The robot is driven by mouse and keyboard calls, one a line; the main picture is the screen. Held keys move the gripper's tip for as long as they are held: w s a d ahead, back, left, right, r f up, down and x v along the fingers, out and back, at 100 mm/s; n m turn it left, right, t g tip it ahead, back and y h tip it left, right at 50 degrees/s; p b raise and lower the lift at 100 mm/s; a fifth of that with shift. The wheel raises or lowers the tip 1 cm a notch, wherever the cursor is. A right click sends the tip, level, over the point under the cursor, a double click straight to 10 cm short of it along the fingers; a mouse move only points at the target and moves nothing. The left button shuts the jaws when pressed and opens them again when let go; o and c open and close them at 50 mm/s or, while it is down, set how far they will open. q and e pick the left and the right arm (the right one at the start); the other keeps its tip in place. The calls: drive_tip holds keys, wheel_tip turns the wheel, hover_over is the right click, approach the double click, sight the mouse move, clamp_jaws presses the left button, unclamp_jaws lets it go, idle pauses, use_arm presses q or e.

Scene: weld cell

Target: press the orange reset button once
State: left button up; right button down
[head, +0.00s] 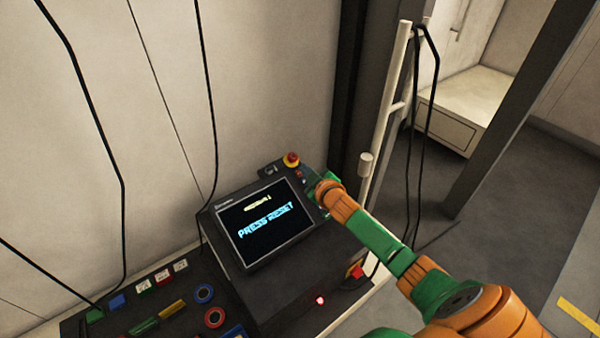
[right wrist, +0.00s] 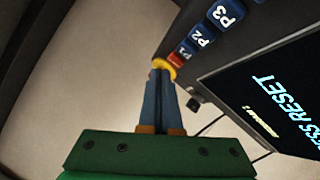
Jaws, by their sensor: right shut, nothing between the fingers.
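The orange reset button seems to be the small orange-red key (right wrist: 177,60) at the end of a row of blue keys in the right wrist view. In the head view a small reddish spot (head: 299,173) shows there, below the red stop knob. My right gripper (right wrist: 161,74) is shut and empty, its fingertips close beside the orange-red key and in front of a yellow ring. I cannot tell whether they touch anything. In the head view the right gripper (head: 316,184) is over the panel right of the screen. My left gripper is not in view.
The screen (head: 265,222) reads "PRESS RESET". A red stop knob (head: 291,159) on a yellow base stands at the panel's top corner. Blue keys (right wrist: 200,37) marked P1 to P3 line the panel. A pale post (head: 388,115) with hanging cables stands right of the console.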

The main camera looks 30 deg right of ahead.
drive_tip(key=shift+f, duration=0.1)
idle(0.5)
drive_tip(key=shift+w+f+b, duration=0.2)
drive_tip(key=shift+f+b, duration=0.1)
drive_tip(key=shift+b, duration=0.05)
drive_tip(key=shift+w+f+b, duration=0.15)
drive_tip(key=shift+f+b, duration=0.25)
drive_tip(key=shift+b, duration=0.1)
idle(0.5)
drive_tip(key=shift+s+r+p, duration=0.35)
drive_tip(key=shift+r+p, duration=0.45)
drive_tip(key=shift+p, duration=0.35)
drive_tip(key=r+p, duration=0.1)
drive_tip(key=p, duration=0.1)
drive_tip(key=s+r+p, duration=0.1)
drive_tip(key=r+p, duration=0.1)
drive_tip(key=shift+s+r, duration=0.1)
drive_tip(key=shift+s, duration=0.1)
drive_tip(key=shift+s+r+p, duration=0.45)
drive_tip(key=shift+r+p, duration=0.15)
drive_tip(key=shift+p, duration=0.45)
